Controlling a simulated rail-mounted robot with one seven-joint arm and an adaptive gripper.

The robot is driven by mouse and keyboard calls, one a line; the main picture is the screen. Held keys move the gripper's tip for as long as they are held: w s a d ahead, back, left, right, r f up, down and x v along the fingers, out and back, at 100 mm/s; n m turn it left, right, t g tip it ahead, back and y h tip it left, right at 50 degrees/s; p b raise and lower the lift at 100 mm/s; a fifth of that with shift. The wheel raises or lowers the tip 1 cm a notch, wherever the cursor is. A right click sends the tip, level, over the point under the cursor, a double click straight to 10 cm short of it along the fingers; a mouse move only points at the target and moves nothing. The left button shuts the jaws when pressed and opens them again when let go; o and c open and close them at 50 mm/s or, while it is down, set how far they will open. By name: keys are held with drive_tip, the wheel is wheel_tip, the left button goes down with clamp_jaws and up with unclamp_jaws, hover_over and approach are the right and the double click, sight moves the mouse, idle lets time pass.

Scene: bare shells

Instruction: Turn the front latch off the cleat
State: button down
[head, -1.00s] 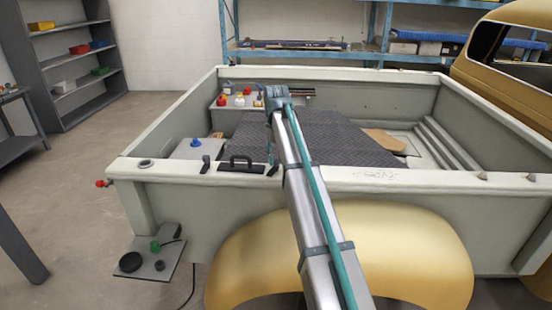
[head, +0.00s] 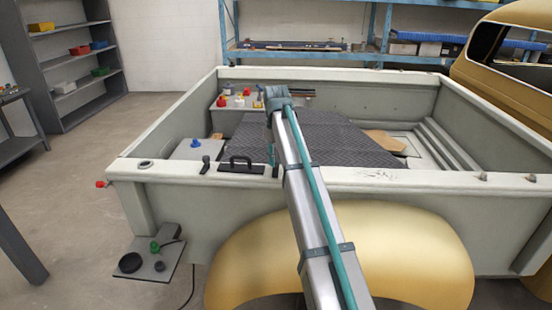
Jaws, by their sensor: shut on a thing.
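A small black piece (head: 275,171), which looks like the front latch, stands on the near rail of the grey truck bed, just left of my arm. A similar black piece (head: 205,167) stands further left on the rail; I cannot tell which part is the cleat. My gripper (head: 270,156) shows only as a thin teal sliver below the wrist, right above the first black piece. It is shut on what seems to be that latch. The fingertips and the contact are mostly hidden by my arm.
A dark textured panel (head: 345,140) lies in the bed. A blue knob (head: 195,143) is on a grey box inside. A red knob (head: 100,184) sticks out at the left corner.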

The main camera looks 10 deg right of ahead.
drive_tip(key=c, duration=0.9)
unclamp_jaws()
wheel_tip(320, 180, up, 12)
drive_tip(key=shift+r, duration=0.1)
